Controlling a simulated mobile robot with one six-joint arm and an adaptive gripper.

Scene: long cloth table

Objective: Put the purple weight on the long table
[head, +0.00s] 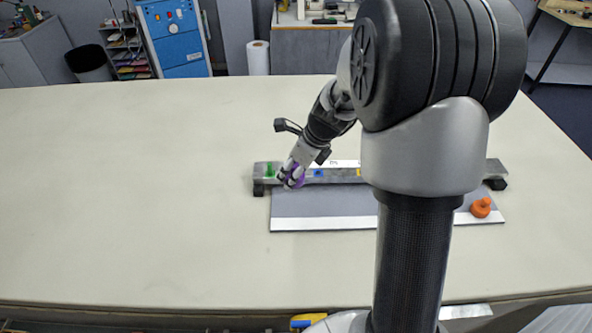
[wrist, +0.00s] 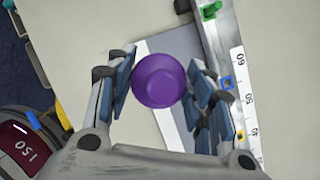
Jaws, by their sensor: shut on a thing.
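The purple weight (wrist: 158,80) is round and sits between the fingers of my gripper (wrist: 162,76) in the wrist view. My gripper is shut on it, with a finger against each side. In the head view my gripper (head: 291,178) is by the left part of a metal beam, and a little of the purple weight (head: 300,179) shows. I cannot tell how high the weight is held. The long table (head: 150,190) has a pale cloth top and is mostly bare.
The metal beam (head: 340,180) bears a green peg (head: 270,170), a blue mark (head: 318,173) and a scale strip (wrist: 247,95). A grey board (head: 320,208) lies in front, with an orange weight (head: 481,207) at its right. The table's left side is free.

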